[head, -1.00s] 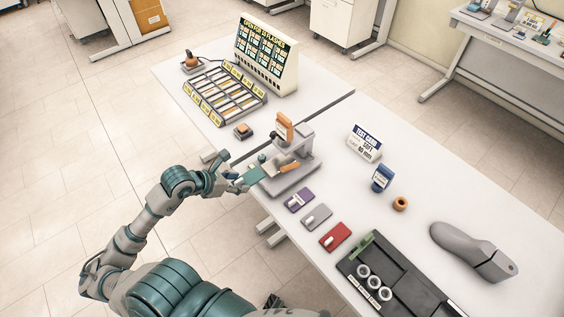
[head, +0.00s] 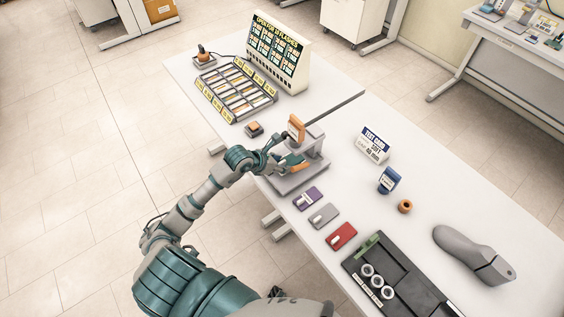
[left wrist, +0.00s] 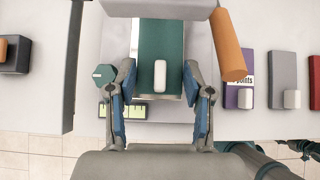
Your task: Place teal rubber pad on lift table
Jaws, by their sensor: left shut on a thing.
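The teal rubber pad (left wrist: 149,40), with a white tab on its top, lies between the fingers of my left gripper (left wrist: 160,70) in the left wrist view. The fingers are shut on its sides. In the head view my left gripper (head: 278,163) is at the press-like device with the lift table (head: 298,181), and the pad (head: 295,160) is partly hidden by the fingers and the device. The pad is over the device's table area; I cannot tell whether it touches it. My right gripper is not in view.
The device's upright and orange handle (head: 296,127) stand close beside the gripper. Purple (head: 307,198), grey (head: 323,215) and red (head: 341,236) pads lie to the right. A black tray (head: 400,285) and grey shoe last (head: 465,248) are farther right. A sorting rack (head: 237,91) is at the back left.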

